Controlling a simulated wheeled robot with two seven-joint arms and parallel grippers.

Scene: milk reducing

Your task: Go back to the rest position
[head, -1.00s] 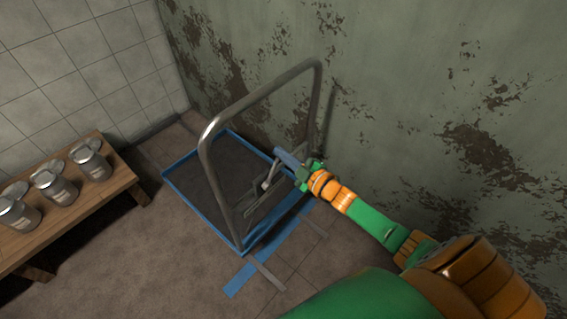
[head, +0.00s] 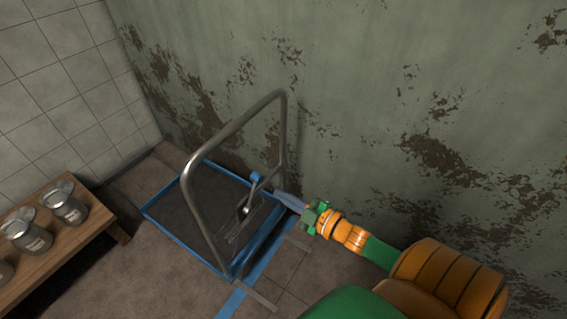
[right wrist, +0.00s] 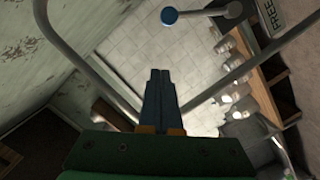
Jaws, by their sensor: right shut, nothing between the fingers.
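My right gripper (head: 284,196) has green and orange links and blue fingers. It is shut and empty, just right of the cart's metal handle frame in the head view. In the right wrist view its fingers (right wrist: 160,88) are together with nothing between them. The cart has a grey tubular handle (head: 227,130) and a blue-rimmed dark platform (head: 163,220). The knob also shows in the right wrist view (right wrist: 169,17). My left gripper is not in view.
A peeling green wall (head: 370,110) rises behind and to the right. A wooden bench (head: 85,238) at left bears several metal cans (head: 64,203). Blue tape (head: 232,300) lies on the floor. A sign reading FREE (right wrist: 268,18) shows in the right wrist view.

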